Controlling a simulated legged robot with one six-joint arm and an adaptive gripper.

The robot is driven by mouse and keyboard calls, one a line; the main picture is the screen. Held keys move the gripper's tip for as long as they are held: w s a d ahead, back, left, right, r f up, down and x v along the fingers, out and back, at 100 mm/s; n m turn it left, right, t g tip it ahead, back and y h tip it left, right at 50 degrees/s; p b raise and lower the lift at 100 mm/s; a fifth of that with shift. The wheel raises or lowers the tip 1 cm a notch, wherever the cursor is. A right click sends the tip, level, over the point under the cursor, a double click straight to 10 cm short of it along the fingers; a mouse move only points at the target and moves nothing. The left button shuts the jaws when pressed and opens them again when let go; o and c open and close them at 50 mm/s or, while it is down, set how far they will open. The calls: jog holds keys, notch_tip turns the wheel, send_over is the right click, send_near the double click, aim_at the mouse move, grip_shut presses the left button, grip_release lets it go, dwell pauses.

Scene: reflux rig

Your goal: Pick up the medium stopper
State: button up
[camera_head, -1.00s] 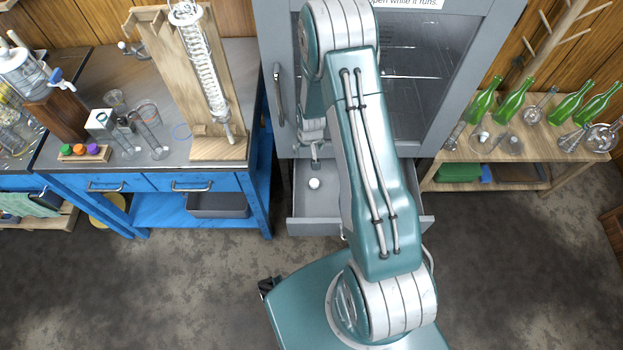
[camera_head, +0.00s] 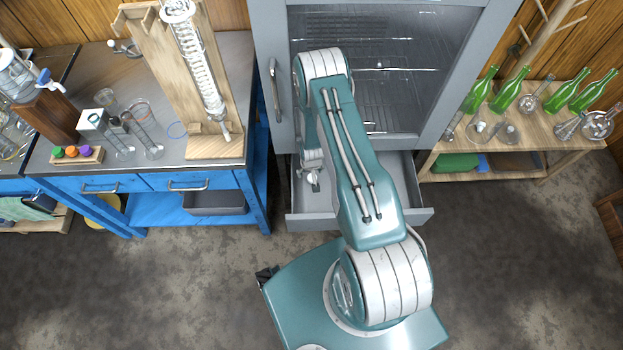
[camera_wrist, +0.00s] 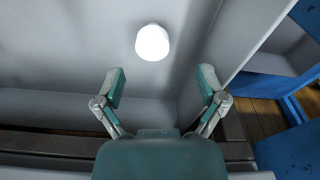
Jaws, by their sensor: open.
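A small white rounded piece, which looks like the stopper (camera_wrist: 152,42), stands in the open grey drawer (camera_head: 415,190) under the glass-fronted cabinet. In the wrist view it is ahead of my gripper (camera_wrist: 160,85), roughly centred between the fingers and beyond their tips. My gripper is open and empty, with its two teal fingertips spread apart. In the head view my gripper (camera_head: 313,182) is inside the drawer's left part, and it largely hides the white piece there.
The drawer walls surround my gripper closely. A blue bench (camera_head: 150,210) with glassware and a rack of coloured caps (camera_head: 75,155) stands left. A wooden shelf (camera_head: 530,150) with green bottles stands right. The cabinet (camera_head: 270,40) rises behind the drawer.

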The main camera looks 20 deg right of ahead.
jog(key=f, duration=0.2)
jog(key=d+f, duration=0.1)
jog(key=shift+f, duration=0.4)
jog(key=shift+w+a+f, duration=0.1)
jog(key=shift+w+f, duration=0.05)
jog(key=shift+f, duration=0.45)
jog(key=c, duration=1)
